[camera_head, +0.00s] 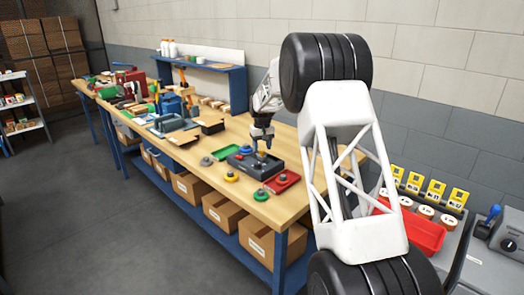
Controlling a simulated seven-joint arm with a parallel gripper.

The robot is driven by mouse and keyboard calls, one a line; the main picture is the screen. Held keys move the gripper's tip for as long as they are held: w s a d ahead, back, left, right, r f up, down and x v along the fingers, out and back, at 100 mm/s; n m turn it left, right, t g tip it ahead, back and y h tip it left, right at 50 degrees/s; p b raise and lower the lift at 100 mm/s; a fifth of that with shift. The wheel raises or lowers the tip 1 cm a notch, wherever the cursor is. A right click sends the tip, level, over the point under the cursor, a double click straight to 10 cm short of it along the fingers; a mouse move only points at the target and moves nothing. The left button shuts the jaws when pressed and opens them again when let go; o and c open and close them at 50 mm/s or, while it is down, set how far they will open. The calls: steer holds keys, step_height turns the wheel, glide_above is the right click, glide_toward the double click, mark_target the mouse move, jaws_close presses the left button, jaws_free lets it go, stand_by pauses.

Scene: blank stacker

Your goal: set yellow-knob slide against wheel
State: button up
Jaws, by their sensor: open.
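A dark grey block-like fixture (243,162) sits on the wooden bench, under my gripper. A small yellow round piece (231,177) lies in front of it; whether this is the yellow-knob slide I cannot tell. Several other round pieces lie around the fixture: a green one (261,195), a blue one (245,149) and a grey one (205,161). I cannot make out which part is the wheel. My gripper (261,151) points down over the fixture's right part, open. It is small here, and contact with anything below cannot be told.
A red tray (291,178) lies right of the fixture and a green tray (226,154) behind it to the left. Tools and boxes crowd the bench's far left. Bare bench top (295,203) shows at the front right. My large white arm link covers the bench's right end.

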steer(key=shift+f, duration=0.95)
jaws_close()
